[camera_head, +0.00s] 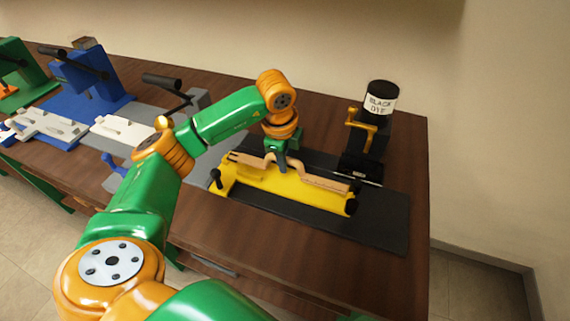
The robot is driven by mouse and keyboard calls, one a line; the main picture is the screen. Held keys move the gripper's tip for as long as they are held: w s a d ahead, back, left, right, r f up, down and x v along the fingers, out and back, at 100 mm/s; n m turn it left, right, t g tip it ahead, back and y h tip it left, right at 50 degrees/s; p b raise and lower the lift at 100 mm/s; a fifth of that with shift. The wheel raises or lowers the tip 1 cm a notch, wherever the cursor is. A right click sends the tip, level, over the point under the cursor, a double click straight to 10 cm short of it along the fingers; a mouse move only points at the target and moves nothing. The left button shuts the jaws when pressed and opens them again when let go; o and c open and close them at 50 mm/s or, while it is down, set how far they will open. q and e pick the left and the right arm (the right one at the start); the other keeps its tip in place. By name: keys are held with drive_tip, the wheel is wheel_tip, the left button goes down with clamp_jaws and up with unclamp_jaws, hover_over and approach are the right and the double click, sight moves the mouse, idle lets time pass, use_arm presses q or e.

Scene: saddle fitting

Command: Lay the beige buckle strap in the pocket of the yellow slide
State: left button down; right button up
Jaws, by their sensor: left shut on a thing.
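The beige buckle strap (323,182) is long and thin and stretches lengthwise along the yellow slide (290,199). My left gripper (283,165) comes down from above and is shut on the middle of the strap. The strap is over the back part of the slide. I cannot tell whether it touches the slide or hangs just above it. The pocket is mostly hidden by the strap and the gripper. My right gripper is not in view.
The slide lies on a black base (381,221) on the brown table, with black knobs at its ends. Grey, blue and green stations with levers stand to the left. The table's right edge is close.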

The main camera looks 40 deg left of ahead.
sight(284, 179)
use_arm(q)
wheel_tip(284, 179, down, 3)
drive_tip(key=shift+s+a+r+p, duration=0.1)
drive_tip(key=shift+a+r+p, duration=0.1)
drive_tip(key=shift+p, duration=0.25)
drive_tip(key=shift+f, duration=0.15)
drive_tip(key=shift+d, duration=0.1)
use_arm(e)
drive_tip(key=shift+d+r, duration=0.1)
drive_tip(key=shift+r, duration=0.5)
use_arm(q)
drive_tip(key=c, duration=1.2)
unclamp_jaws()
drive_tip(key=shift+f, duration=0.1)
drive_tip(key=o, duration=0.4)
